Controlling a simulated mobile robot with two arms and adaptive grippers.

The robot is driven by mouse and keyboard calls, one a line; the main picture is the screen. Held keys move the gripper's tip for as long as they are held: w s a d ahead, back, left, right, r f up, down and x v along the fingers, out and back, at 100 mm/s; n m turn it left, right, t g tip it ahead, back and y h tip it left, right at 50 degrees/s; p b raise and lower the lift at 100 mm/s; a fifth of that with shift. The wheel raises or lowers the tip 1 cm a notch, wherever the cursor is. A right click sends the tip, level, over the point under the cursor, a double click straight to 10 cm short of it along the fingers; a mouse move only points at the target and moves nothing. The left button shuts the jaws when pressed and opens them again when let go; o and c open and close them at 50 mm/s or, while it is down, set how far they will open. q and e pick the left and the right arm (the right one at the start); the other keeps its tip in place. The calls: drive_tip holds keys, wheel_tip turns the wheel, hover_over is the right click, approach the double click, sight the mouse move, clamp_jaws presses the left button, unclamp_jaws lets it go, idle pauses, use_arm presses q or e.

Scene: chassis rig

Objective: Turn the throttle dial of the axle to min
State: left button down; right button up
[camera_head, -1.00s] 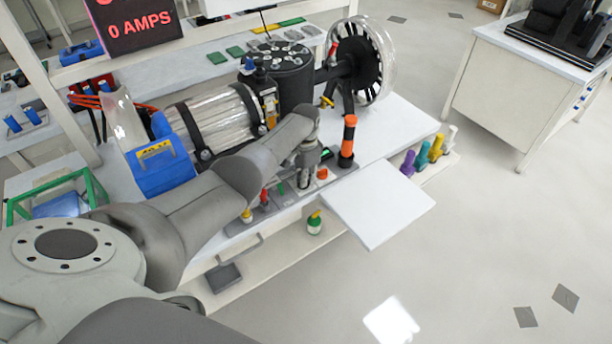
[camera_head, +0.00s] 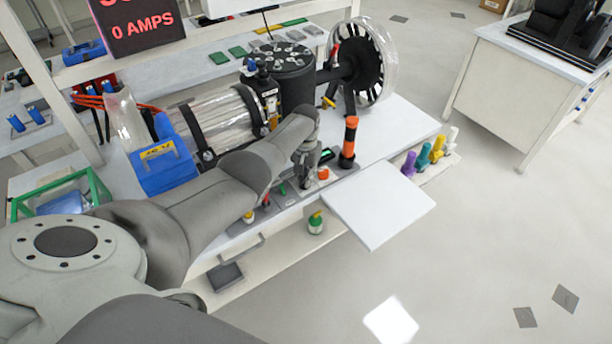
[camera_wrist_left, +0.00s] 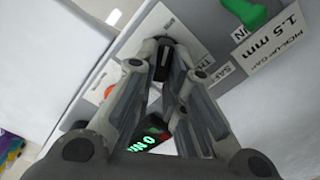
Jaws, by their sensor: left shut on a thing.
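The throttle dial is a small dark knob (camera_wrist_left: 161,62) on a grey panel, beside a partly hidden label starting "TH". My left gripper (camera_wrist_left: 163,50) is shut on this knob; the fingers hide most of it and its pointer. In the head view the left gripper (camera_head: 304,184) reaches down to the panel on the bench's front edge, and the dial is hidden there. A small black display (camera_wrist_left: 150,137) with green characters is partly covered by the fingers. The axle assembly (camera_head: 358,68), with its clear-rimmed wheel, stands behind on the bench. My right gripper is not in view.
An orange-and-black upright post (camera_head: 349,138) stands close right of the gripper. An orange button (camera_head: 323,173) and a green switch (camera_wrist_left: 243,12) are on the panels nearby. A white board (camera_head: 378,203) sticks out from the bench. Open floor lies to the right.

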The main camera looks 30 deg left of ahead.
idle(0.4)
use_arm(q)
drive_tip(key=c, duration=1.5)
unclamp_jaws()
drive_tip(key=shift+r, duration=0.1)
wheel_tip(320, 180, up, 12)
